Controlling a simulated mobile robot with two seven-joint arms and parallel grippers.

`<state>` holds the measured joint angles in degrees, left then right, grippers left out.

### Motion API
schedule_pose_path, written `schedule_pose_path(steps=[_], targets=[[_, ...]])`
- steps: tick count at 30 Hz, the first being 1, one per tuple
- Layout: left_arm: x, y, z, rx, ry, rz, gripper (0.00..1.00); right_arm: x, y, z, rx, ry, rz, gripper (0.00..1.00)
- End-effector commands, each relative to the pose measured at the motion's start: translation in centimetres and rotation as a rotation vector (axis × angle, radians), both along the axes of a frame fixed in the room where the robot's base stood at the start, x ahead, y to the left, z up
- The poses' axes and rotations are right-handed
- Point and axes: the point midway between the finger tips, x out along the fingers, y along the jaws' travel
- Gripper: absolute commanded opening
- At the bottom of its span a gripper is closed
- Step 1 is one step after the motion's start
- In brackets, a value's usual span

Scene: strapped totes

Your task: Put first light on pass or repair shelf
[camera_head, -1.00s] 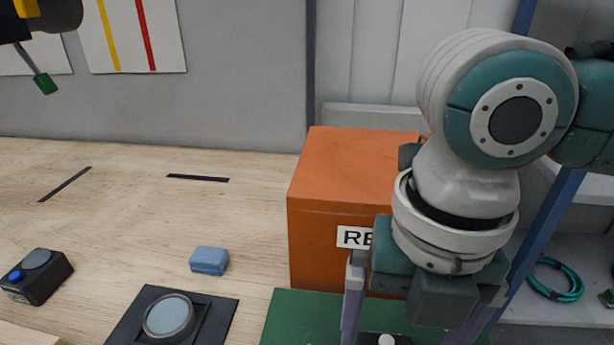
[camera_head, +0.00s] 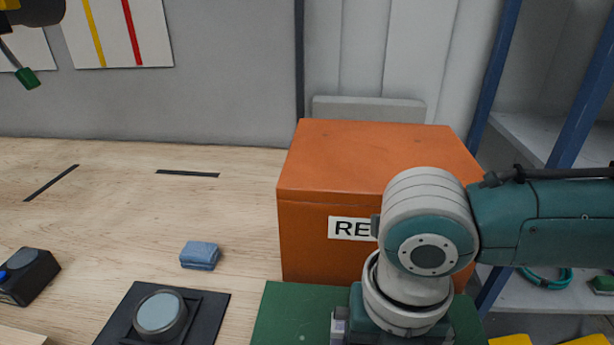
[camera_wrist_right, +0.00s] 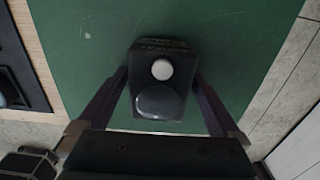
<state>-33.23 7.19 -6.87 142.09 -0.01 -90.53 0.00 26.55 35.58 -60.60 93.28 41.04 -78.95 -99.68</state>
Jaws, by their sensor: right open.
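A dark light (camera_wrist_right: 161,85) with a white round button and a dark domed lens lies on the green mat (camera_wrist_right: 85,35) in the right wrist view. My right gripper (camera_wrist_right: 161,78) is open, with one finger on each side of the light. I cannot tell whether the fingers touch it. In the head view my right gripper (camera_head: 392,335) is low over the green mat (camera_head: 282,312), and it hides the light. The orange box (camera_head: 365,155), with a partly hidden label starting "RE", stands just behind the mat. My left gripper is not in view.
A black device with a blue button (camera_head: 27,275) stands at the left. A blue block (camera_head: 199,255) and a black fixture with a round grey disc (camera_head: 160,312) are on the wooden table (camera_head: 100,210). Metal shelves (camera_head: 550,140) with blue posts stand at the right.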

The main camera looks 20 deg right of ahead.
Motion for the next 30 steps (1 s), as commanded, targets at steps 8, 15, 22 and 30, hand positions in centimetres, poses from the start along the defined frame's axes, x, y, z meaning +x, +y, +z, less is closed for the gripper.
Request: schedule_pose_path(steps=[8, 15, 22, 30], targets=[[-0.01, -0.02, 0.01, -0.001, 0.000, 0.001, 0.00, 0.02, -0.01, 0.05, 0.000, 0.000, -0.001, 0.74], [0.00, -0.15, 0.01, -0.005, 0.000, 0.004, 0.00, 0.03, -0.02, 0.07, 0.000, 0.000, -0.001, 0.47], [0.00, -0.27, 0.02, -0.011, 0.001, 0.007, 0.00, 0.03, -0.02, 0.08, -0.001, -0.001, -0.001, 0.21], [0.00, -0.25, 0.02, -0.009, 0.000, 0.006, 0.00, 0.04, -0.01, 0.09, -0.001, -0.001, -0.002, 0.00]])
